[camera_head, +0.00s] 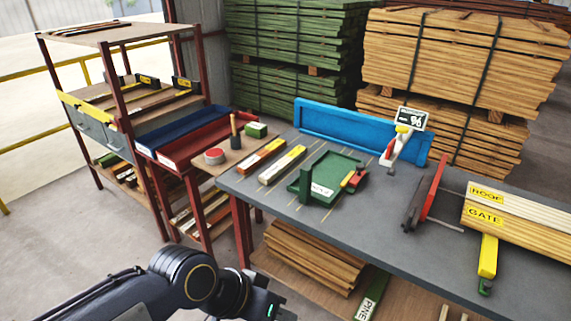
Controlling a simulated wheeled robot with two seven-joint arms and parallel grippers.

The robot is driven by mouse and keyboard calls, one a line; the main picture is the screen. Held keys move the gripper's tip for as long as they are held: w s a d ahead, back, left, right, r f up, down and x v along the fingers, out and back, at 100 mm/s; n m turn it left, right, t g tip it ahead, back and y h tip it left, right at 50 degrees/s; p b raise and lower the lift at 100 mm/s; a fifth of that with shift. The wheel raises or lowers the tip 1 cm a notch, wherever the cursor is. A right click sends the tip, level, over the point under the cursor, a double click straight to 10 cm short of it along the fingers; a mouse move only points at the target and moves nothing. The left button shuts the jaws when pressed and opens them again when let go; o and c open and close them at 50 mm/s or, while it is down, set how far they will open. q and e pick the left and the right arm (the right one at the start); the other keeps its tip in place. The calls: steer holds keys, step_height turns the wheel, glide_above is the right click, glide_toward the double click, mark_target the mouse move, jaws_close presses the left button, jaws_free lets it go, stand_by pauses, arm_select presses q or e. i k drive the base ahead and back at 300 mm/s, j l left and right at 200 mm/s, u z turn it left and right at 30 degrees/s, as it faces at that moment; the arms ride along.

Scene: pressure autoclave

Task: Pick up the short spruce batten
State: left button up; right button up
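Two short battens lie side by side on the left part of the grey workbench (395,225). One is an orange-brown batten (262,155) with a pale label; the other is a pale batten (282,165) with a yellow end. Their labels are too small to read, so I cannot tell which is spruce. My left gripper (262,303) is at the bottom edge, in front of and below the bench and apart from the battens. Its fingers do not show. My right gripper is out of view.
A green tray (345,165) and a blue panel (350,130) are on the bench. A red-barred clamp (430,195) and long boards marked ROOF and GATE (515,215) are at the right. A shelf rack (115,100) stands left. Boards (310,258) lie under the bench.

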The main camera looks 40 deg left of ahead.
mark_target(272, 173)
steer(key=j+z, duration=0.3)
steer(key=z, duration=0.2)
steer(key=j+z, duration=0.35)
steer(key=z, duration=0.15)
steer(key=j+z, duration=0.1)
steer(key=j, duration=0.3)
steer(key=k+j+z, duration=0.1)
steer(key=j, duration=0.25)
steer(key=k+j+z, duration=0.1)
steer(key=j, duration=0.3)
steer(key=k+j+z, duration=0.1)
steer(key=j, duration=0.25)
steer(key=k+j+z, duration=0.1)
steer(key=j, duration=0.25)
steer(key=k+j+z, duration=0.1)
steer(key=k+j, duration=0.25)
steer(key=j, duration=1.5)
